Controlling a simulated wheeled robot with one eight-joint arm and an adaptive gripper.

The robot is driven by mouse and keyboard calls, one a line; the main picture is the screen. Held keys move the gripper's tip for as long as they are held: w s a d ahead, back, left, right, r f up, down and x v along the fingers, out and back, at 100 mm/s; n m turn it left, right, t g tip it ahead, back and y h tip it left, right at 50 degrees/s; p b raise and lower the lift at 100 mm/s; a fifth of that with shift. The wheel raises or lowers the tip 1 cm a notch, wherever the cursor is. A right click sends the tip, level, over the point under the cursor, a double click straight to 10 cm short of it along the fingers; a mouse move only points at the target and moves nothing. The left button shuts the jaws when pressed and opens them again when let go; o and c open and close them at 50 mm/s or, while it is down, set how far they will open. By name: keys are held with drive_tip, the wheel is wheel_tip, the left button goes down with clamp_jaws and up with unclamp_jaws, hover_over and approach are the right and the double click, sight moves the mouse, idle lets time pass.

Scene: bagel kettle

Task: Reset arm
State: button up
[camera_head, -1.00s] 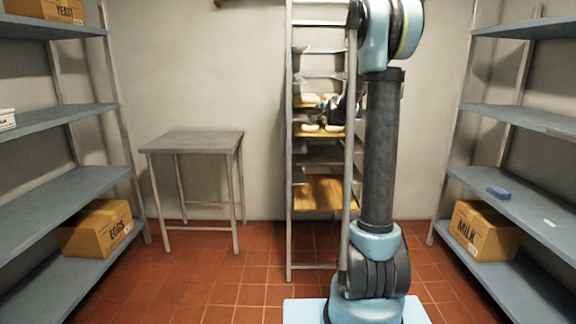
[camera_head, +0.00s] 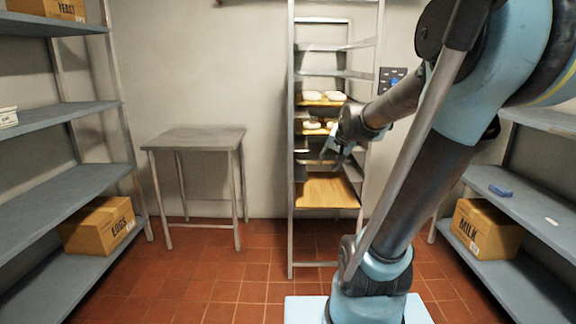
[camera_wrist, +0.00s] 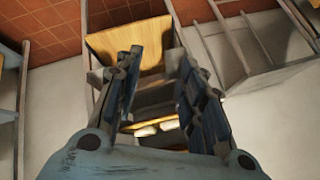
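My gripper (camera_head: 338,148) is in front of the tray rack (camera_head: 291,190), at about the height of its loaded trays. In the wrist view my gripper (camera_wrist: 165,95) has its two fingers spread apart with nothing between them. It is open and empty. Behind the fingers, the wrist view shows a bare wooden tray (camera_wrist: 128,42) and pale bagels (camera_wrist: 157,128) on another tray. My arm is bent and reaches forward from the right side of the head view, hiding part of the right of the rack.
A small metal table (camera_head: 195,139) with an empty top stands left of the rack. Metal shelves line both sides, with an eggs box (camera_head: 98,225) at left and a milk box (camera_head: 486,230) at right. A blue item (camera_head: 500,190) lies on the right shelf. The middle floor is clear.

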drive_tip(key=s+d+f+n+g, duration=0.1)
drive_tip(key=s+f, duration=0.3)
drive_tip(key=s, duration=0.4)
drive_tip(key=s+d+f+n+g+h, duration=0.1)
drive_tip(key=s+f+n+g, duration=0.1)
drive_tip(key=s+f, duration=0.3)
drive_tip(key=s+d+f+n+g, duration=0.1)
drive_tip(key=s+f, duration=0.4)
drive_tip(key=s, duration=0.8)
drive_tip(key=shift+d+f+n+g+h, duration=0.15)
drive_tip(key=shift+d+n+g+h, duration=0.2)
drive_tip(key=shift+g, duration=0.35)
drive_tip(key=shift+w+a, duration=0.1)
